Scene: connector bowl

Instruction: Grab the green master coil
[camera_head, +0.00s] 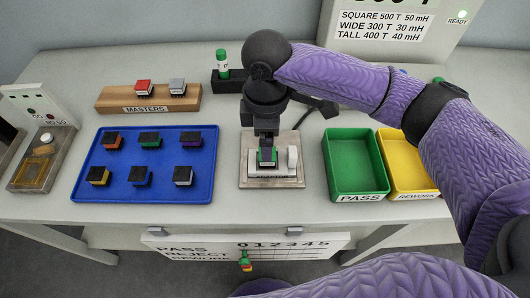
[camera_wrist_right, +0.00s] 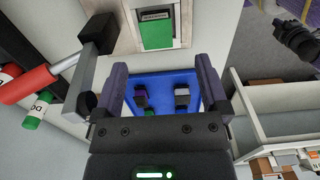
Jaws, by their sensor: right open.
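In the head view, a green-sided coil (camera_head: 267,156) with a dark top sits upright in the fixture (camera_head: 290,181) at the middle of the table. This is likely the green master, as the MASTERS stand (camera_head: 118,101) holds only a red and a grey coil. My right gripper (camera_head: 266,137) is directly above the green coil. The wrist view shows its two fingers (camera_wrist_right: 163,85) spread apart with nothing gripped. There, a green surface (camera_wrist_right: 158,36) shows ahead in a pale frame. I cannot tell whether the fingers touch the coil. My left gripper is not in view.
A blue tray (camera_head: 117,165) with several coils lies left of the fixture. A green PASS bin (camera_head: 356,184) and a yellow REWORK bin (camera_head: 410,188) stand to the right. Behind is a dark rack (camera_head: 228,84) with a green cylinder (camera_head: 222,65). A tally board (camera_head: 190,247) hangs in front.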

